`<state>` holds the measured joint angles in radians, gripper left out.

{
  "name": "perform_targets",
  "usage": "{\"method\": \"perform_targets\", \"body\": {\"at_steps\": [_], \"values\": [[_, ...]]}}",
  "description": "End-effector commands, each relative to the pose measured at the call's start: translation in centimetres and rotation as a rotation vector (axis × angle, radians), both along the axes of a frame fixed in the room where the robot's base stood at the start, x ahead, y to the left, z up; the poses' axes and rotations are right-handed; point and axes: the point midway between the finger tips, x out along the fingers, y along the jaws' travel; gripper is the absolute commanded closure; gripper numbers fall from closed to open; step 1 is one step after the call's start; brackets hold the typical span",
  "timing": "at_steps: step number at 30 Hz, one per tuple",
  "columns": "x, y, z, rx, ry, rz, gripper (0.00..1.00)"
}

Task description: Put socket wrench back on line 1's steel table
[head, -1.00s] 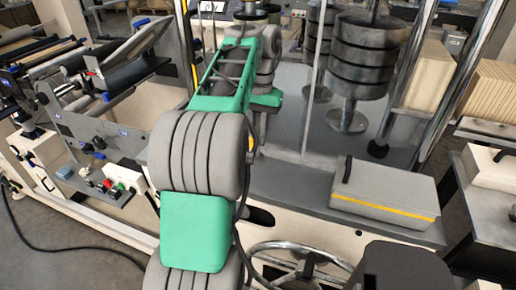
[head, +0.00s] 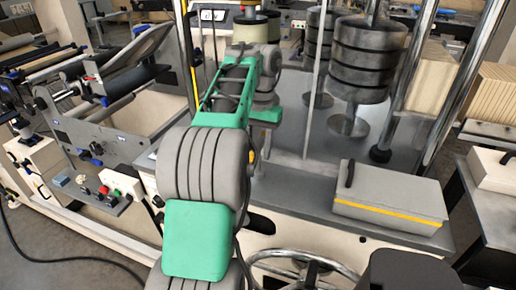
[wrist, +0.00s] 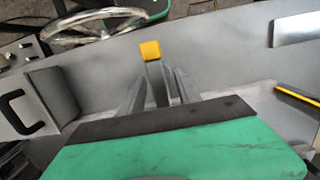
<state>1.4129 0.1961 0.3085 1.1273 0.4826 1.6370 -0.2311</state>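In the wrist view my gripper (wrist: 157,88) has its two grey fingers close around a grey shaft with a yellow end (wrist: 150,50). This looks like the socket wrench, though most of it is hidden between the fingers. A flat grey steel surface (wrist: 225,55) lies beyond the fingers; I cannot tell whether it is line 1's steel table or how far below the tool it is.
A grey lidded box (head: 388,195) with a yellow stripe stands on the grey deck (head: 290,190). A metal handwheel (head: 300,268) is in front, also in the wrist view (wrist: 95,25). Stacked dark cylinders (head: 368,60) and chrome posts stand behind. A roller machine (head: 100,125) is at left.

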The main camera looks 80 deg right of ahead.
Motion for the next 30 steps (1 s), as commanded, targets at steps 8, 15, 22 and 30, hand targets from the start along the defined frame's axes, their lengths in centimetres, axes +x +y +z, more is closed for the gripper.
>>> {"method": "perform_targets", "body": {"at_steps": [8, 15, 22, 30], "values": [[0.0, 0.0, 0.7, 0.000, 0.000, 0.000, 0.60], [-0.1, -0.6, 6.5, 0.000, 0.000, 0.000, 0.60], [-0.1, -1.3, 11.0, -0.001, -0.001, 0.001, 0.60], [0.2, -1.3, 12.3, -0.002, 0.000, 0.009, 0.60]]}}
